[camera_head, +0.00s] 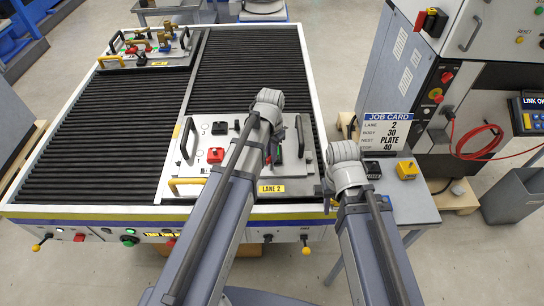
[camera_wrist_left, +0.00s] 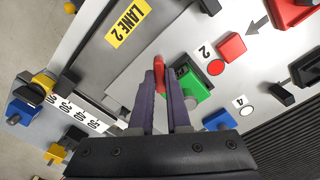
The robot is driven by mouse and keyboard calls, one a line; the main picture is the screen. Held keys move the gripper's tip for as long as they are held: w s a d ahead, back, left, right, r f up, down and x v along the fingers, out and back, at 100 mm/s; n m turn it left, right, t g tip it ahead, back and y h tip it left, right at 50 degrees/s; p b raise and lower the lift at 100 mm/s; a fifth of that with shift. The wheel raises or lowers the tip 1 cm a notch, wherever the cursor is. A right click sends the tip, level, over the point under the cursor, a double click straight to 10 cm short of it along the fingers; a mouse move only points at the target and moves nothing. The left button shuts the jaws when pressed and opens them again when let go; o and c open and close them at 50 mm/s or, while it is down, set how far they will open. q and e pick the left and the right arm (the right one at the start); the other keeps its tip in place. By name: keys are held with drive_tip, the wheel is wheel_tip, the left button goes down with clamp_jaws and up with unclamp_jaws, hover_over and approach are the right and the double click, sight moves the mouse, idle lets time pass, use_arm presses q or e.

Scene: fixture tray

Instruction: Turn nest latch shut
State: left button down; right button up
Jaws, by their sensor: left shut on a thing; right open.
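The lane 2 fixture tray (camera_head: 193,170) lies at the front right of the ribbed conveyor. In the left wrist view, my left gripper (camera_wrist_left: 160,74) is shut on the red latch handle (camera_wrist_left: 158,66), beside a green block (camera_wrist_left: 196,92) on the light plate. In the head view, my left gripper (camera_head: 274,152) is over the right part of the tray, largely hidden by my arm. My right gripper (camera_head: 328,188) is open and apparently empty at the tray's right edge, mostly hidden by its wrist.
A red block (camera_head: 215,155) and a black block (camera_head: 219,128) sit on the tray's left part. A second tray (camera_head: 150,56) stands at the far left. The job card (camera_head: 386,134) and a yellow block (camera_head: 406,170) are on the side table. The conveyor behind the tray is clear.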

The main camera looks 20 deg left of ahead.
use_arm(q)
drive_tip(key=shift+n, duration=0.6)
drive_tip(key=n, duration=0.5)
drive_tip(key=shift+n, duration=0.4)
drive_tip(key=c, duration=0.9)
unclamp_jaws()
drive_tip(key=shift+r, duration=0.1)
